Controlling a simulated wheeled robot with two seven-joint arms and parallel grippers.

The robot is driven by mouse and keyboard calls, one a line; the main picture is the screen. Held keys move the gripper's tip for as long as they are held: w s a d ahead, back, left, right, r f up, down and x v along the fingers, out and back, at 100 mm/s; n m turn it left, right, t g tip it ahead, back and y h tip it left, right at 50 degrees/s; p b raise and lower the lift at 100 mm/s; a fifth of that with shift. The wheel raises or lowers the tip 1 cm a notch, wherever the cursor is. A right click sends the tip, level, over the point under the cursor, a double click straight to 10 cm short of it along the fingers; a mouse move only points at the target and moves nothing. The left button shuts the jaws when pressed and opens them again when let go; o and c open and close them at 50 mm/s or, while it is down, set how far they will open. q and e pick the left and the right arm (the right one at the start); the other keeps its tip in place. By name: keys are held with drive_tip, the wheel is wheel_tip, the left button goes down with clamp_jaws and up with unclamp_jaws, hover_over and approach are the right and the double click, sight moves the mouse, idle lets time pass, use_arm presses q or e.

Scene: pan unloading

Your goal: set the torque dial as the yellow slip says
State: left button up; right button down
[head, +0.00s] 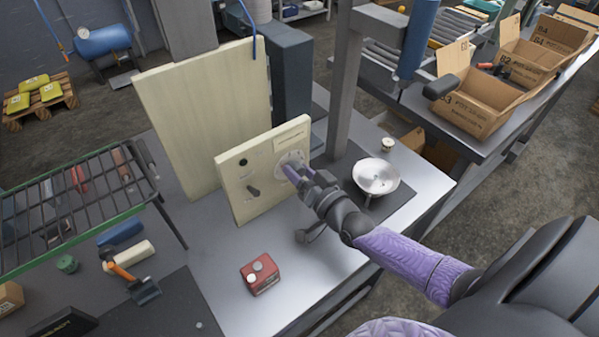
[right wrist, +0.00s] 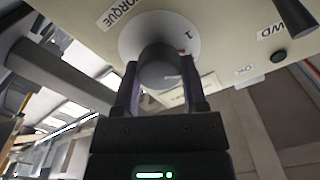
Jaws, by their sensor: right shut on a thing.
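The torque dial shows in the right wrist view as a grey round knob (right wrist: 158,68) in front of a white disc (right wrist: 130,38). In the head view the dial's disc (head: 288,157) is at the upper right of a cream panel (head: 225,165). My right gripper (head: 289,171) is shut on the knob, one finger on each side; it also shows in the right wrist view (right wrist: 158,85). A pale yellowish slip (head: 292,136) above the dial is too small to read. My left gripper is out of view.
A black lever (head: 253,190) and a dark round knob (head: 243,162) are on the same panel. A metal dish (head: 376,176) stands right of my gripper.

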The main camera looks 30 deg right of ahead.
drive_tip(key=m, duration=0.3)
drive_tip(key=m+b, duration=0.1)
drive_tip(key=m, duration=0.2)
drive_tip(key=shift+f+m, duration=0.15)
drive_tip(key=shift+m, duration=0.15)
drive_tip(key=m+b, duration=0.1)
drive_tip(key=m, duration=0.1)
drive_tip(key=shift+m, duration=0.3)
drive_tip(key=m+b, duration=0.1)
drive_tip(key=m, duration=0.4)
drive_tip(key=shift+f+b, duration=0.15)
drive_tip(key=shift+b, duration=0.15)
drive_tip(key=m+b, duration=0.1)
drive_tip(key=m, duration=0.5)
drive_tip(key=shift+b, duration=0.4)
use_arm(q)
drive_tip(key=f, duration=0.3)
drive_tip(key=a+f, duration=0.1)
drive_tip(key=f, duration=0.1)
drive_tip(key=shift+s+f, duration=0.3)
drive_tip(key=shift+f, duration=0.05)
use_arm(e)
drive_tip(key=shift+m, duration=0.4)
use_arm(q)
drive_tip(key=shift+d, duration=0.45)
